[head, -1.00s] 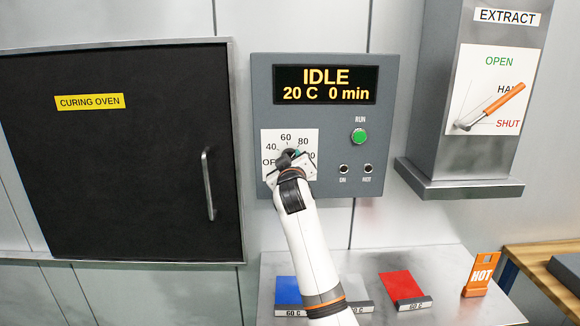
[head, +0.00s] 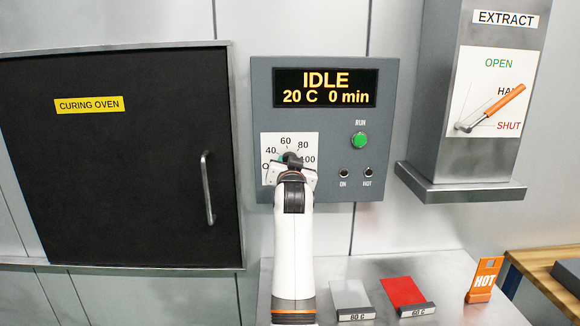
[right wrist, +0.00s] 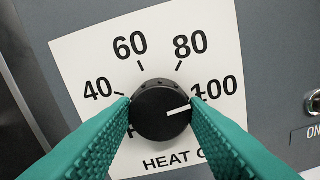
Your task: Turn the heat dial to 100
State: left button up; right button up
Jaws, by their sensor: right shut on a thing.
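The heat dial (right wrist: 157,98) is a round black knob on a white scale plate (right wrist: 90,50) marked 40, 60, 80 and 100. Its white pointer line points right and slightly up, toward the 100 mark, in the right wrist view. My right gripper (right wrist: 160,104) has its teal fingers shut on the knob, one on each side. In the head view my right gripper (head: 290,164) covers most of the knob. The fingers hide parts of the lower scale, the OFF label and part of the 100 mark. My left gripper is out of view.
The control panel (head: 262,100) display (head: 326,87) reads IDLE, 20 C, 0 min. A green RUN button (head: 359,140) is right of the dial. The curing oven (head: 120,180) is closed at left. The extract lever (head: 500,100) is at right. Samples (head: 403,292) lie on the shelf below.

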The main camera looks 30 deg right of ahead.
jog(key=shift+f+m, duration=0.1)
jog(key=shift+m, duration=0.4)
jog(key=o, duration=1)
jog(key=shift+c, duration=0.2)
